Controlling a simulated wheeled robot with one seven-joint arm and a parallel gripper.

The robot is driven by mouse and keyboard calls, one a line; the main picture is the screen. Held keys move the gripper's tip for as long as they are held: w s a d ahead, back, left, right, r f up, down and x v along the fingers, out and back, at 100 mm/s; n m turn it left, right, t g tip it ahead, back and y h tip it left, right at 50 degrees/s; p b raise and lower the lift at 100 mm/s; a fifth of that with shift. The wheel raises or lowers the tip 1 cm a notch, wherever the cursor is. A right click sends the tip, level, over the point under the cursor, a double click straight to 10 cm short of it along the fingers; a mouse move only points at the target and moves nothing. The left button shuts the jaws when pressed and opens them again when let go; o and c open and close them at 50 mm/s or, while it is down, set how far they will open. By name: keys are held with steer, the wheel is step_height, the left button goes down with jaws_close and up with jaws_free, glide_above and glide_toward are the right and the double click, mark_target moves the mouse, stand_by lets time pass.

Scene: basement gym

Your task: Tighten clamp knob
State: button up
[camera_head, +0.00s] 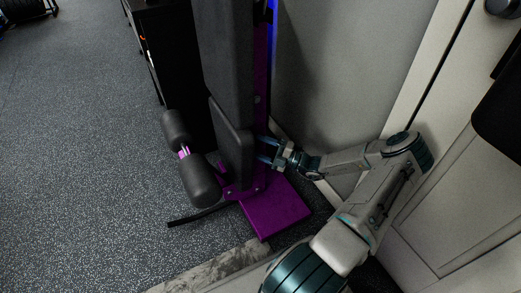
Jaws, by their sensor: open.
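A weight bench stands upright with dark padding (225,60) and a purple frame (260,75). Its purple base plate (277,208) lies on the floor. My gripper (265,149) comes in from the right, with its fingertips close to the purple upright beside the lower pad (232,140). The fingers are apart, one above the other in the picture. I cannot make out the clamp knob; it is too small or hidden near the fingers. I cannot tell whether the fingers touch the frame.
Two dark foam rollers (200,180) stick out at the bench's left. A black cabinet (168,50) stands behind it. A grey wall (345,70) and white door (450,200) close off the right. The speckled floor (80,150) is open at the left.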

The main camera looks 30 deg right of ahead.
steer(key=shift+w+a+r, duration=0.1)
steer(key=shift+w+a, duration=0.05)
steer(key=c, duration=1)
steer(key=shift+r+p, duration=0.15)
steer(key=shift+p, duration=0.35)
